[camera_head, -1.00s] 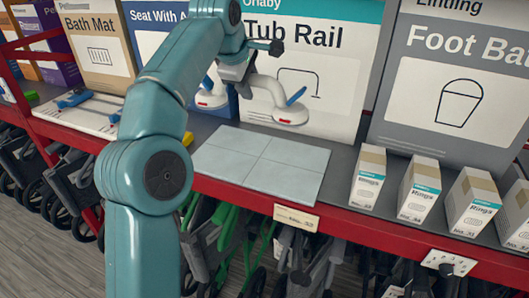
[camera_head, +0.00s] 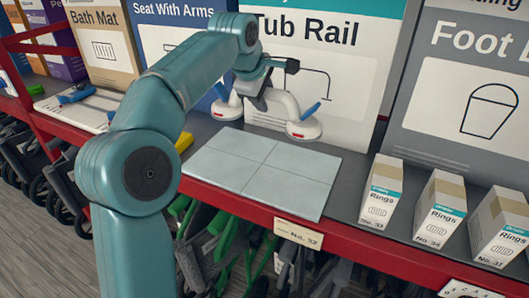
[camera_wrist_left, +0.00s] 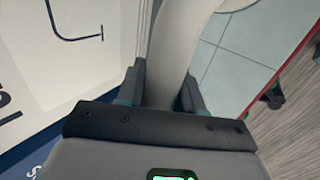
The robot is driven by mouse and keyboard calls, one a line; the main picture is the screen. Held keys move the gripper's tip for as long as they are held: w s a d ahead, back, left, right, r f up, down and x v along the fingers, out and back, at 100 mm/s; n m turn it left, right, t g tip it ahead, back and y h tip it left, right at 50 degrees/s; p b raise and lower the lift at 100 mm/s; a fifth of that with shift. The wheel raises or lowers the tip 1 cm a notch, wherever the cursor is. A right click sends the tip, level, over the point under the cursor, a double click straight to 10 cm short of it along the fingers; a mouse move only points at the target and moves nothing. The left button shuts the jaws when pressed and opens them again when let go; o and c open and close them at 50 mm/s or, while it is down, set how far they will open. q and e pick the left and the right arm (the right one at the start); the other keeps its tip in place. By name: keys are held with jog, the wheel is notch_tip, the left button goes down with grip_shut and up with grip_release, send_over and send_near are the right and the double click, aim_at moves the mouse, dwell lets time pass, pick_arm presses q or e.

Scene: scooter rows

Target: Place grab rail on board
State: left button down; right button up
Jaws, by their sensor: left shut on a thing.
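The grab rail (camera_head: 289,104) is white, with a round suction foot at each end and blue levers. My left gripper (camera_head: 257,97) is shut on its bar and holds it above the back edge of the board, feet downward. The board (camera_head: 262,171) is a pale blue-grey tiled panel lying flat on the shelf, bare on top. In the left wrist view the rail (camera_wrist_left: 178,50) stands between the fingers (camera_wrist_left: 160,88), and part of the board (camera_wrist_left: 240,60) shows beyond. The gripper's fingers are partly hidden in the head view. My right gripper is not in view.
Several small Rings boxes (camera_head: 381,190) stand on the shelf right of the board. A large Tub Rail box (camera_head: 345,60) stands behind it. A yellow item (camera_head: 184,142) lies at its left. The red shelf edge (camera_head: 355,246) runs along the front.

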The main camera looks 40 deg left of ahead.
pick_arm(q)
jog(key=f, duration=0.4)
jog(key=f+b, duration=0.1)
jog(key=f, duration=0.7)
jog(key=shift+s+a+f+b, duration=0.15)
jog(key=shift+s+f+b, duration=0.05)
jog(key=shift+s+b, duration=0.1)
jog(key=shift+s+f, duration=0.1)
jog(key=shift+f, duration=0.15)
jog(key=shift+w+f, duration=0.2)
jog(key=shift+w, duration=0.05)
jog(key=c, duration=1.1)
grip_release()
jog(key=shift+f, duration=0.1)
jog(key=o, duration=0.4)
jog(key=shift+s, duration=0.15)
jog(key=shift+r, duration=0.2)
